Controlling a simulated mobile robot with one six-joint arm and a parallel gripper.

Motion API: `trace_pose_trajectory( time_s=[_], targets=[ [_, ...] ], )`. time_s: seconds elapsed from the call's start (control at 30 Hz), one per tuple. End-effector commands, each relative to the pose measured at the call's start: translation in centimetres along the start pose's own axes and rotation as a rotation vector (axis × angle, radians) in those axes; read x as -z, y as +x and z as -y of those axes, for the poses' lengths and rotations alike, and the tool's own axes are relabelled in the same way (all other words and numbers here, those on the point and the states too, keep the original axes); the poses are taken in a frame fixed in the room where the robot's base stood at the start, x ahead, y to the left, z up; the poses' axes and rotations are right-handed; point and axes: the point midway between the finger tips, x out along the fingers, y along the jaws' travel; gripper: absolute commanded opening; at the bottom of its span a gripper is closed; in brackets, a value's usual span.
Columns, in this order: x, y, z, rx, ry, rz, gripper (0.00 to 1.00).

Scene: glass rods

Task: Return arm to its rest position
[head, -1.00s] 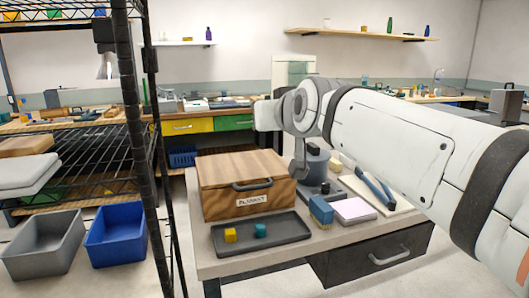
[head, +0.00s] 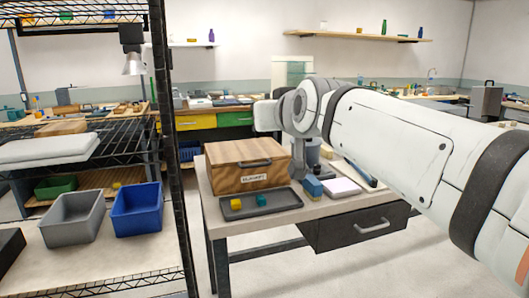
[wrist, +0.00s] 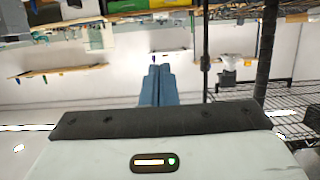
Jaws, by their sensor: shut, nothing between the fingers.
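My arm reaches in from the right of the head view, with its white end link (head: 268,116) in front of the room. My gripper (wrist: 160,67) shows in the wrist view as two blue fingers side by side, closed together with nothing between them. It points out towards the far wall and is clear of any surface. In the head view the fingers cannot be made out. The wrist picture appears upside down.
A workbench (head: 262,218) holds a wooden box (head: 230,177) and a dark tray (head: 285,197) with a yellow and a teal block. A black wire rack (head: 166,120) stands close on the left, with grey (head: 72,232) and blue (head: 137,223) bins. Floor is free before the bench.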

Motion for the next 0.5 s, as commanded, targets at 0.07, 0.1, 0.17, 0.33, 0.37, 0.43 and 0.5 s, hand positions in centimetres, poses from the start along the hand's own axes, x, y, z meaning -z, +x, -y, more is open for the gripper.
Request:
trace_pose_trajectory(
  time_s=[0.07, 0.1, 0.17, 0.33, 0.37, 0.43, 0.5],
  targets=[
    [-0.1, -0.2, -0.3, -0.006, 0.002, 0.024, 0.0],
    [-0.6, -0.4, -0.5, -0.01, 0.005, 0.047, 0.0],
    [-1.3, -0.6, -0.9, -0.017, 0.007, 0.08, 0.0],
    [-3.6, -1.4, -1.9, -0.038, 0.021, 0.187, 0.0],
    [-4.1, -1.6, -2.1, -0.043, 0.025, 0.209, 0.0],
    [-5.3, -2.2, -2.7, -0.055, 0.033, 0.262, 0.0],
    [-6.5, -3.0, -3.2, -0.068, 0.041, 0.321, 0.0]
  ],
)
